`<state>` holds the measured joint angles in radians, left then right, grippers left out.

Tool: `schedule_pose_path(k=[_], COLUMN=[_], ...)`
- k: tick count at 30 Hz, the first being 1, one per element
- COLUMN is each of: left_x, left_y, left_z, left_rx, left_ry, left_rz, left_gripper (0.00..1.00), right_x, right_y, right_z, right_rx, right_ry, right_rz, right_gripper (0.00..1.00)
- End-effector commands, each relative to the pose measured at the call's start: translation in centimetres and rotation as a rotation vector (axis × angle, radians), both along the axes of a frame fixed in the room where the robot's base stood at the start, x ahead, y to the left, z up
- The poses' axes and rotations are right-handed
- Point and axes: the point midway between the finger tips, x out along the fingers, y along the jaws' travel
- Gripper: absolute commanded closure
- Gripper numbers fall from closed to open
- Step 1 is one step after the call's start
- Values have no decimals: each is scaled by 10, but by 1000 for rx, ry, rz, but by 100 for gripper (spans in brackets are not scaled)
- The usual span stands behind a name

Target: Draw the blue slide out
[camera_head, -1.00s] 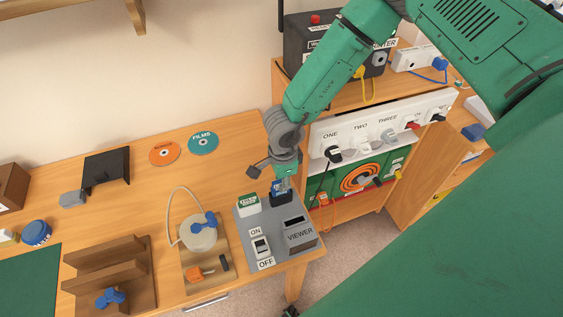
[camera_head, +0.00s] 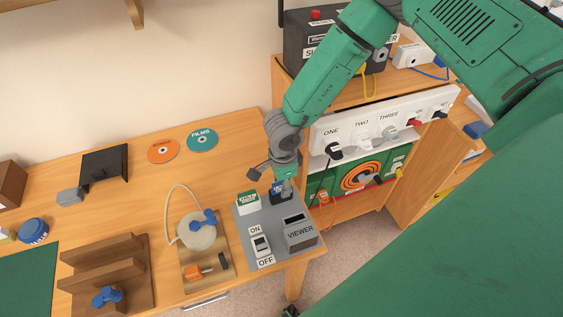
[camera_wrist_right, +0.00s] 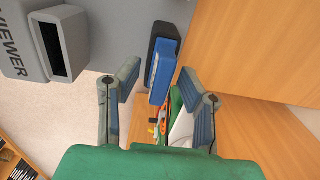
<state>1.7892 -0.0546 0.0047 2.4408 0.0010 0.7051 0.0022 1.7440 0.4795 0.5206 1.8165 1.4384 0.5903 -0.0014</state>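The blue slide (camera_wrist_right: 160,78) stands in a black holder (camera_wrist_right: 166,36) on the grey viewer panel. In the head view the blue slide (camera_head: 276,188) is partly hidden by my right gripper (camera_head: 284,187). In the right wrist view my right gripper (camera_wrist_right: 158,105) is open, with one finger on each side of the slide's near end and visible gaps. The grey viewer (camera_head: 299,233) with its dark slot is next to the holder; it also shows in the right wrist view (camera_wrist_right: 62,42). My left gripper is not in view.
A green-and-white block (camera_head: 248,202) and an ON/OFF switch (camera_head: 261,245) share the panel. A reel on a wooden base (camera_head: 197,232) stands to the left. A shelf with a white socket strip (camera_head: 350,133) is behind at the right.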

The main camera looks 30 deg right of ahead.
Motion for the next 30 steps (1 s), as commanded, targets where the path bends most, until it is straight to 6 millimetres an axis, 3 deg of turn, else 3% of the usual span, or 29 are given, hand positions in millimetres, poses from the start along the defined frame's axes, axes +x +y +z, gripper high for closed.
schedule_pose_path(k=[11, 14, 24, 30], left_x=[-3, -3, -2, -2], left_y=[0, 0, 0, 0], left_z=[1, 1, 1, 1], left_rx=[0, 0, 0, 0], left_ry=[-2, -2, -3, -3], left_rz=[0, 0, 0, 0], left_gripper=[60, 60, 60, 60], right_x=[1, 1, 0, -1], right_y=[0, 0, 0, -1], right_z=[6, 19, 90, 114], right_rx=[1, 1, 2, 2], right_ry=[-2, -2, -4, 0], right_rz=[0, 0, 0, -1], right_gripper=[64, 64, 64, 64])
